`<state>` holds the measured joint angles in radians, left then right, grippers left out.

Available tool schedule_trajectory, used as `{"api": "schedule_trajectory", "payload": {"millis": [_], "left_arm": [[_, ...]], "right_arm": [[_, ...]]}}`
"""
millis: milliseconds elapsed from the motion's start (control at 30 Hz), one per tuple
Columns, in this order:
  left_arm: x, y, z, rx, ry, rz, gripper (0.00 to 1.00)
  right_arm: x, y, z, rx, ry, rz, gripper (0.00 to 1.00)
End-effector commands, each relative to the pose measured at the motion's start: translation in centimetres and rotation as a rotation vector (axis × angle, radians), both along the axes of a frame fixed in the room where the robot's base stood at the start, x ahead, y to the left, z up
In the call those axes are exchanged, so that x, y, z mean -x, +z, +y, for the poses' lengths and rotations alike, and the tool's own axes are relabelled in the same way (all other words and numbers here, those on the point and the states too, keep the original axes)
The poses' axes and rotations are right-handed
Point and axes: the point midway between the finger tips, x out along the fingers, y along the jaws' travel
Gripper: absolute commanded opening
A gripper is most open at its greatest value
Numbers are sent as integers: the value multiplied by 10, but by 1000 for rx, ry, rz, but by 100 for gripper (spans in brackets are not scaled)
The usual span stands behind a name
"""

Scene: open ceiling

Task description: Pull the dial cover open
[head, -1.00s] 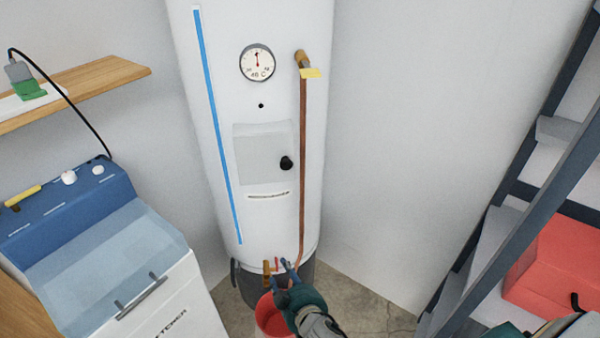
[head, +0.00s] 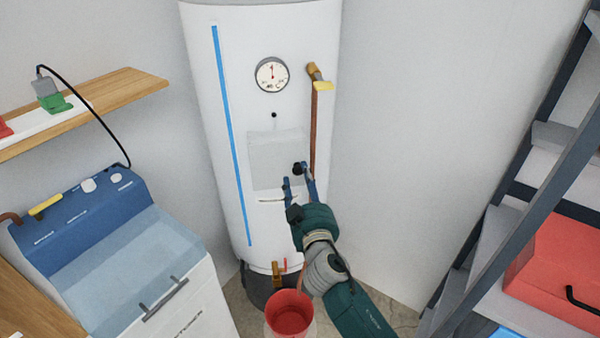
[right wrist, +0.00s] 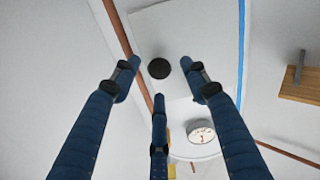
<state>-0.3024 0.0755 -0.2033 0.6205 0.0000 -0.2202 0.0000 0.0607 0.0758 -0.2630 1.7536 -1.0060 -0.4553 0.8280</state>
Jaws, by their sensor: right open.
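The dial cover (head: 268,150) is a pale, see-through square panel on the front of the white tank (head: 220,120). It looks shut against the tank. Its round black knob (head: 298,168) sits at its lower right side. My right gripper (head: 299,180) is open at the knob, its blue fingers spread and pointing up at it. In the right wrist view the knob (right wrist: 159,68) shows between the spread fingertips, with the cover (right wrist: 195,45) behind. I see no finger clearly touching the knob. My left gripper is out of view.
A copper pipe (head: 314,120) runs down just right of the cover. A round temperature gauge (head: 272,74) is above it. A red bucket (head: 289,312) stands below, under a tap. A blue-topped machine (head: 110,240) is at left, metal shelving (head: 520,190) at right.

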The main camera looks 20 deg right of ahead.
Motion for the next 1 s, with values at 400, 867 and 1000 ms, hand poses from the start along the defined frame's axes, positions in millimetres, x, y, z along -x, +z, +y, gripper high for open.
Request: {"api": "schedule_trajectory", "payload": {"millis": [400, 867, 1000], "left_arm": [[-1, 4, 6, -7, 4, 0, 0], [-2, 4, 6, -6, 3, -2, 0], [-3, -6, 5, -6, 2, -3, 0]], "right_arm": [[-19, -1, -3, 1, 0, 2, 45], [-19, -2, -2, 0, 1, 2, 0], [-20, -4, -1, -3, -20, -2, 0]]}}
